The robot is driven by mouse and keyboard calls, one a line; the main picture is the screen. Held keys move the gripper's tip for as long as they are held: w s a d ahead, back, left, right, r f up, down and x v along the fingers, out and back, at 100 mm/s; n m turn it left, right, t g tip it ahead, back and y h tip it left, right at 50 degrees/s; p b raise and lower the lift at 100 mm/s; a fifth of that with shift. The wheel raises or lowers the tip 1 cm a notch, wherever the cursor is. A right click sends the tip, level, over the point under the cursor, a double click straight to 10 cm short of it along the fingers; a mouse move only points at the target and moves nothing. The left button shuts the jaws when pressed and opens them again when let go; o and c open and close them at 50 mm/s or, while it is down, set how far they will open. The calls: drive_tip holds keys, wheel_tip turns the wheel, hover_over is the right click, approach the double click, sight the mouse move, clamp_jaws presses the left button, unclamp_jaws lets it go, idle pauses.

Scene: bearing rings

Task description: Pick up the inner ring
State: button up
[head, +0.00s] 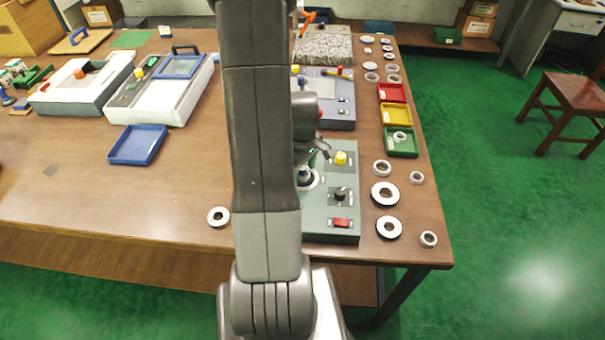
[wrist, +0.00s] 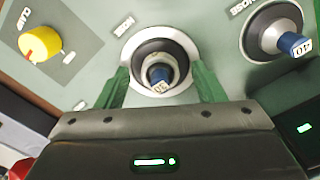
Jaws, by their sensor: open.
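In the wrist view my gripper (wrist: 160,80) is open, with a green finger on each side of a round fixture on a grey-green panel (wrist: 205,22). The fixture has a white outer ring (wrist: 132,46), a dark ring inside it and a blue-tipped post (wrist: 160,78) marked 30 in the middle. I cannot tell whether the inner ring is one of these parts. Nothing shows held between the fingers. In the head view my gripper (head: 322,150) is over the panel (head: 318,222), partly hidden by my arm, and the fixture (head: 307,181) shows just below it.
A second post with a blue tip (wrist: 293,44) marked 40 stands at right. A yellow knob (wrist: 40,43) stands at left. Several loose rings, one a dark-and-white ring (head: 385,194), lie right of the panel. Red, yellow and green trays (head: 401,148) stand behind them. The table's left middle is clear.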

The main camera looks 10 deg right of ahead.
drive_tip(key=c, duration=1.2)
